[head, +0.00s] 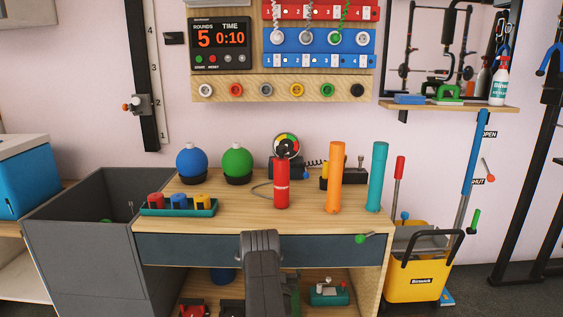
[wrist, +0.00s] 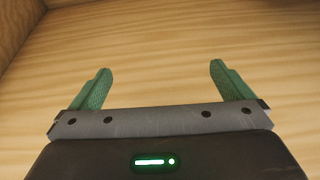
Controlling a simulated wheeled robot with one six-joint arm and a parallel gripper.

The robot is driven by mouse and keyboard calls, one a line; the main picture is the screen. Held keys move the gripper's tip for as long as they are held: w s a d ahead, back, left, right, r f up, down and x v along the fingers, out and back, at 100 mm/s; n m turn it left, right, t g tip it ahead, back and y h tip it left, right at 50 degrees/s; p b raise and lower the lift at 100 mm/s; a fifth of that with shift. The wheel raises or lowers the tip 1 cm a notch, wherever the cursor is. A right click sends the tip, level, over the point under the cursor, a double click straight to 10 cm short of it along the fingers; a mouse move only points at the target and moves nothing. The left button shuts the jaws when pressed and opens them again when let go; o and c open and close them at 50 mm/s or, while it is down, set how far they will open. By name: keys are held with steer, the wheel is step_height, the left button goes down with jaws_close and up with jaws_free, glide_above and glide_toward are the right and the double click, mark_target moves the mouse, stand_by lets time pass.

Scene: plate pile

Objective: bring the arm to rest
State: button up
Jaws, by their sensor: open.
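My gripper (wrist: 160,68) is open and empty in the wrist view. Its two green fingers stand wide apart, with nothing between them. Beyond them is a bare wooden surface (wrist: 165,40), with a darker wooden edge at the upper left. In the head view my dark grey arm rises at the bottom centre, in front of the bench's blue-grey drawer (head: 190,250). The gripper itself cannot be made out clearly there.
On the bench (head: 235,215) stand a red cylinder (head: 281,190), an orange cylinder (head: 335,178), a teal cylinder (head: 377,178), blue (head: 192,161) and green (head: 236,161) balls. A grey bin (head: 80,240) stands left, a yellow bucket (head: 412,275) right.

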steer(key=shift+v, duration=1.4)
